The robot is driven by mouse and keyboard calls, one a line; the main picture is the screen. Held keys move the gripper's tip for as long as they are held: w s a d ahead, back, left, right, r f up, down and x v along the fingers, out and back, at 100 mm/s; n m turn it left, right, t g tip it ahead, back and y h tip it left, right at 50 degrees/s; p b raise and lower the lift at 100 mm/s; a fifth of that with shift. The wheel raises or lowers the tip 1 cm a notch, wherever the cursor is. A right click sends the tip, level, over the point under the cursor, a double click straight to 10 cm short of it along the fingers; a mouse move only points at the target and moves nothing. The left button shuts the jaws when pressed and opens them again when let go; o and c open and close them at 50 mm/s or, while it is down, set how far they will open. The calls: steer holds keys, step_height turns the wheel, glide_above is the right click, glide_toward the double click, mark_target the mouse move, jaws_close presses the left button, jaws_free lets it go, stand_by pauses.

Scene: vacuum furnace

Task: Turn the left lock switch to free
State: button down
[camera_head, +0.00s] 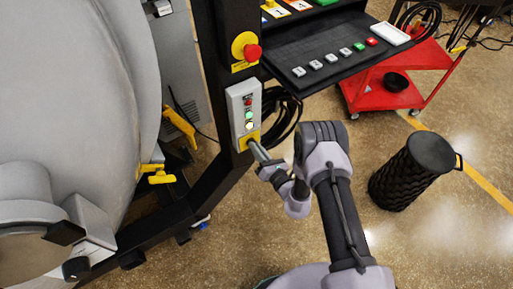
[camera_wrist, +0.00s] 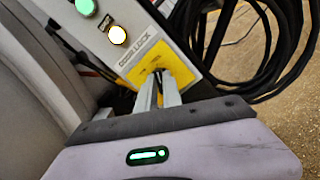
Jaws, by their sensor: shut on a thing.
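A grey control box (camera_head: 235,102) is fixed to the dark frame post. In the wrist view, the lettering on the box (camera_wrist: 138,62) seems to read "DOOR LOCK". At its lower end is a yellow plate (camera_wrist: 183,67), which also shows in the head view (camera_head: 241,142). My gripper (camera_head: 254,145) reaches this plate from the lower right. In the wrist view, its two fingers (camera_wrist: 159,82) are close together, shut on the lock switch at the plate. The fingertips mostly hide the switch, so its turn position cannot be told.
A red emergency button (camera_head: 252,52) sits above the box. The large grey furnace door (camera_head: 70,90) with yellow handles (camera_head: 158,175) is at left. Black cables (camera_head: 283,112) hang right of the box. A black bin (camera_head: 412,170) and red cart (camera_head: 385,90) stand on the right.

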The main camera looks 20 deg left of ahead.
steer(key=c, duration=1.5)
jaws_free()
steer(key=p+v, duration=0.5)
steer(key=v, duration=1.2)
steer(key=shift+s, duration=0.25)
steer(key=shift+d, duration=0.1)
